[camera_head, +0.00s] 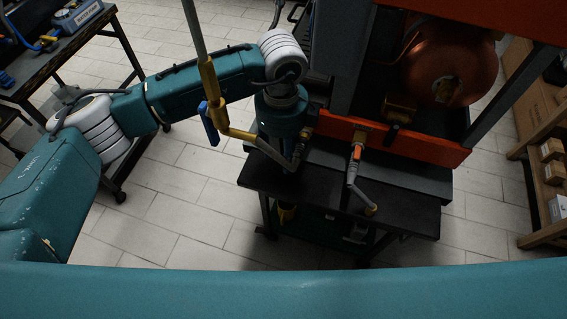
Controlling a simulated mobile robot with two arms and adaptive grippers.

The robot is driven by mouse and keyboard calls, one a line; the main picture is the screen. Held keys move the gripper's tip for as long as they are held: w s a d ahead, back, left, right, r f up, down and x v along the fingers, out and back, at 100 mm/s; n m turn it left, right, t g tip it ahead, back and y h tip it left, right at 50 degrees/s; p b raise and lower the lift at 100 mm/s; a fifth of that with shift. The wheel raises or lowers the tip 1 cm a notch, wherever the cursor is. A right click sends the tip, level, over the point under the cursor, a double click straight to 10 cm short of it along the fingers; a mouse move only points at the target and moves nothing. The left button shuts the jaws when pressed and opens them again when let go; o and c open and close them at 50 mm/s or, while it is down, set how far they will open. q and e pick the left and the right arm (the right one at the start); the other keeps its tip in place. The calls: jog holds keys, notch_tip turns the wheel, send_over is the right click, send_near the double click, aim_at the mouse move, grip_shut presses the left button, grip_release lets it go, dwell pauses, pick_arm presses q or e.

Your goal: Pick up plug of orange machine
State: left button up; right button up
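The orange machine (430,143) stands at the upper right with a round copper vessel (452,68) inside its frame. A grey hose-like piece (352,178) with an orange collar runs from a brass fitting on its orange front beam to a yellow end (371,210) over the black bench. I cannot tell for sure which part is the plug. My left gripper (291,163) points down over the bench, left of this piece and apart from it. Its fingers are dark and partly hidden, so whether it is open or holds anything is unclear. My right gripper is out of view.
A grey pipe (195,28) with a yellow valve body (211,88) and blue handle stands close beside my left arm. The black bench (405,211) has bare room at its right. Wooden shelving (540,150) stands right; a workbench (45,68) stands upper left.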

aim_at(282, 162)
pick_arm(q)
jog(key=f+p, duration=0.2)
jog(key=f, duration=0.1)
jog(key=shift+s+d+f, duration=0.2)
jog(key=shift+f, duration=0.05)
jog(key=shift+s+a+f, duration=0.15)
jog(key=shift+f, duration=0.4)
jog(key=c, duration=0.9)
